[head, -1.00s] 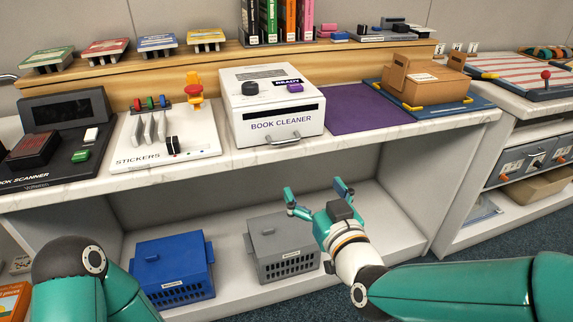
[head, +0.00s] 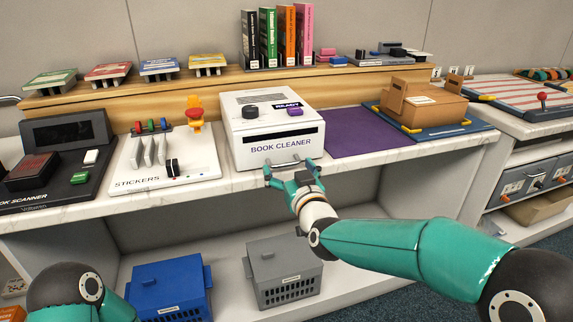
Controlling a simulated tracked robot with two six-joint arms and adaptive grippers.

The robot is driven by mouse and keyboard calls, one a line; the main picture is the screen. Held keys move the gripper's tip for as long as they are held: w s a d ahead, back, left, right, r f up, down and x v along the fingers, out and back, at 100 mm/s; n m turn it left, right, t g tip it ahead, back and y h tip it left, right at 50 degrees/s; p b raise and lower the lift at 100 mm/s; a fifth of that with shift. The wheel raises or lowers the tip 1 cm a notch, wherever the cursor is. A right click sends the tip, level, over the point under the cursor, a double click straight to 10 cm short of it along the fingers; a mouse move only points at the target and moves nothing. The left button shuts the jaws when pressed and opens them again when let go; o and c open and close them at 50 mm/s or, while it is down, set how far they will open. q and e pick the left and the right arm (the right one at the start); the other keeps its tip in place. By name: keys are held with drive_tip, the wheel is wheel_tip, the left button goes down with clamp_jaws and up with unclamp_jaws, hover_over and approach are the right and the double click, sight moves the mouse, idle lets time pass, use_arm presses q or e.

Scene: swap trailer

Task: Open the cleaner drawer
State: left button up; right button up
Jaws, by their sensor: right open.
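The book cleaner (head: 262,128) is a white box on the counter. It has a dark slot across its front, a black knob and a purple button on top, and a small "READY" display. A metal handle (head: 283,163) sits low on its front, partly hidden by my fingers. My right gripper (head: 290,170) is open, with its teal fingers spread at the two sides of the handle. I cannot tell whether they touch it. The drawer front looks flush with the box. Of my left arm, only a part at the bottom left shows, and its gripper is out of view.
A sticker board (head: 165,160) and a book scanner (head: 55,160) stand left of the cleaner. A purple mat (head: 350,135) and a cardboard box (head: 420,100) are to its right. A blue crate (head: 168,288) and a grey crate (head: 283,272) stand on the shelf below.

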drive_tip(key=shift+x, duration=0.85)
drive_tip(key=c, duration=1.4)
drive_tip(key=shift+s, duration=0.15)
